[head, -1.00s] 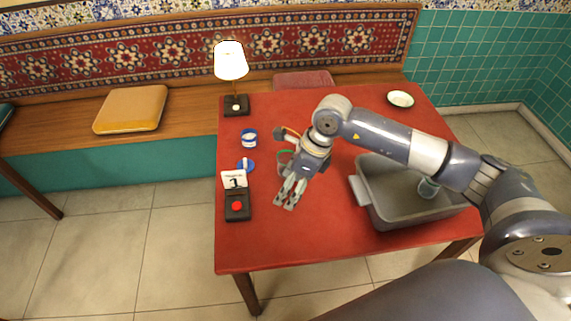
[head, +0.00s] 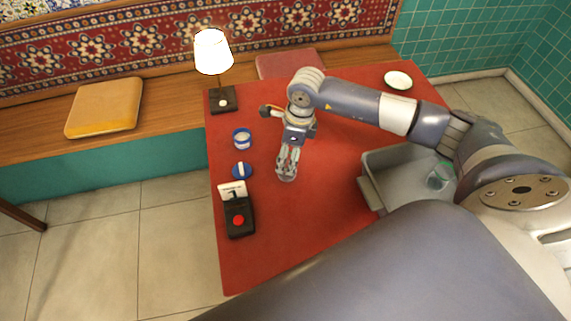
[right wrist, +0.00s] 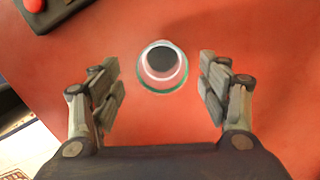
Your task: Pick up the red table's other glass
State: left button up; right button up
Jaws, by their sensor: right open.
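The red table (head: 290,235) stands in the middle of the head view. A clear glass with a greenish rim stands on it, seen from above in the right wrist view (right wrist: 162,66); in the head view it is mostly hidden by my gripper, with its lower part visible (head: 287,176). My right gripper (head: 288,162) points down over this glass. In the right wrist view my right gripper (right wrist: 161,80) is open, its fingers apart on either side of the glass and not touching it. Another glass (head: 439,176) is in the grey bin (head: 374,192). My left gripper is not in view.
A white bowl (head: 398,80) is at the back right. The table's front is clear.

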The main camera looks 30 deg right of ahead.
jog(key=shift+a+f, duration=0.1)
jog(key=shift+f, duration=0.6)
notch_tip(320, 180, down, 4)
jog(key=shift+w+f+p, duration=0.15)
jog(key=shift+f+p, duration=0.05)
jog(key=shift+p, duration=0.8)
jog(key=shift+f, duration=0.5)
jog(key=shift+w, duration=0.1)
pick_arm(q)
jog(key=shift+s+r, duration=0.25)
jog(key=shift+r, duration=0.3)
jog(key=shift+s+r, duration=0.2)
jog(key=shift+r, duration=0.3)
pick_arm(e)
jog(key=c, duration=1.2)
